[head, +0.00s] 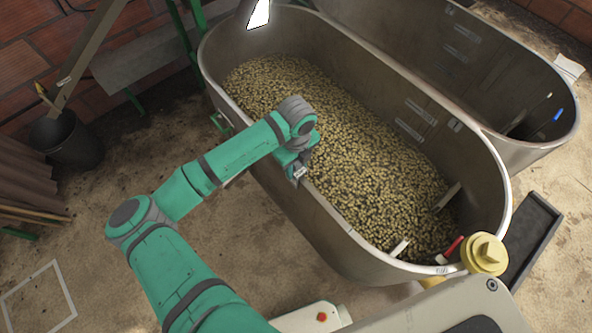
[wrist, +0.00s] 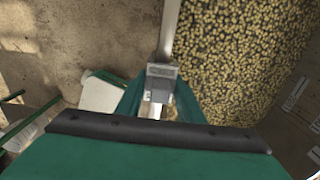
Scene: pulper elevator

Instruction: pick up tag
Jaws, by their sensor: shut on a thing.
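The tag (head: 300,172) is a small pale grey piece with dark marks. In the head view it shows at the tip of my gripper (head: 297,170), by the near rim of the metal tank. In the wrist view the tag (wrist: 162,71) sits across the rim line, just beyond the green fingers of my gripper (wrist: 158,95). The fingers are closed on it from both sides. Whether the tag touches the rim cannot be told.
The long metal tank (head: 330,222) is full of pale beans. A second tank (head: 500,75) stands behind it. A yellow valve (head: 485,254) and a red-handled tool (head: 450,250) are at its right end. A black bucket (head: 68,138) stands left. The floor between is clear.

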